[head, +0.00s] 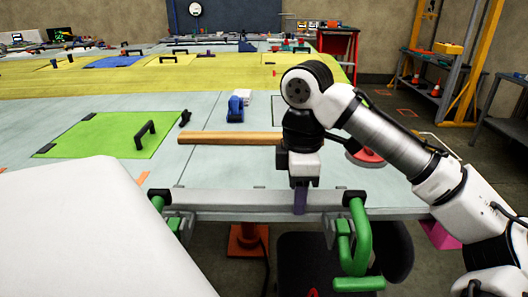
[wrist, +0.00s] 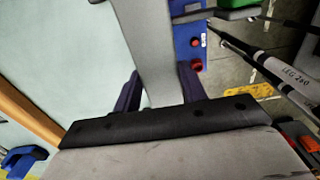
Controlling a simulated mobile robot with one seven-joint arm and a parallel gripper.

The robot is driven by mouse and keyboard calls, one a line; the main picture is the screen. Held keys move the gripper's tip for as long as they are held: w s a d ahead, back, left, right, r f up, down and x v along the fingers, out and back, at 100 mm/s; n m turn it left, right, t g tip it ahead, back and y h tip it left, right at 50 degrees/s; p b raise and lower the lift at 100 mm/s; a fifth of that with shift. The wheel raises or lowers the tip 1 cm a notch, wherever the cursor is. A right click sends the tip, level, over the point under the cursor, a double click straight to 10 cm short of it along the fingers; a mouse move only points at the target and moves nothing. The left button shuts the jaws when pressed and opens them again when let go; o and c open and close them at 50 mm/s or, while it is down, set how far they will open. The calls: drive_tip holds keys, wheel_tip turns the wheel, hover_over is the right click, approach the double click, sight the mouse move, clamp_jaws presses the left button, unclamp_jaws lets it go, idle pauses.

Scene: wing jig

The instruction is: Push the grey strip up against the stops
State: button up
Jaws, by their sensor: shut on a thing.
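The grey strip (head: 240,197) lies along the near edge of the pale table, running left to right. Black-and-green clamp-like fittings stand at its left end (head: 158,200) and right end (head: 355,205). I cannot tell which parts are the stops, or whether the strip touches them. My gripper (head: 301,208) points down at the strip, right of its middle, with purple fingers. In the wrist view, the strip (wrist: 146,40) runs between the two fingers of my gripper (wrist: 160,85), which is shut on it. My gripper hides part of the strip.
A wooden bar (head: 230,138) lies on the table behind the strip. A green panel (head: 105,137) with black handles is at the left, and a blue tool (head: 236,108) stands farther back.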

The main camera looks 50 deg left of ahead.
drive_tip(key=shift+w+a+p, duration=0.3)
drive_tip(key=shift+a+p, duration=0.05)
drive_tip(key=shift+p, duration=0.1)
drive_tip(key=o, duration=0.9)
drive_tip(key=shift+c, duration=0.2)
wheel_tip(320, 180, up, 7)
drive_tip(key=p, duration=0.8)
drive_tip(key=shift+r+p, duration=0.1)
drive_tip(key=shift+p, duration=0.25)
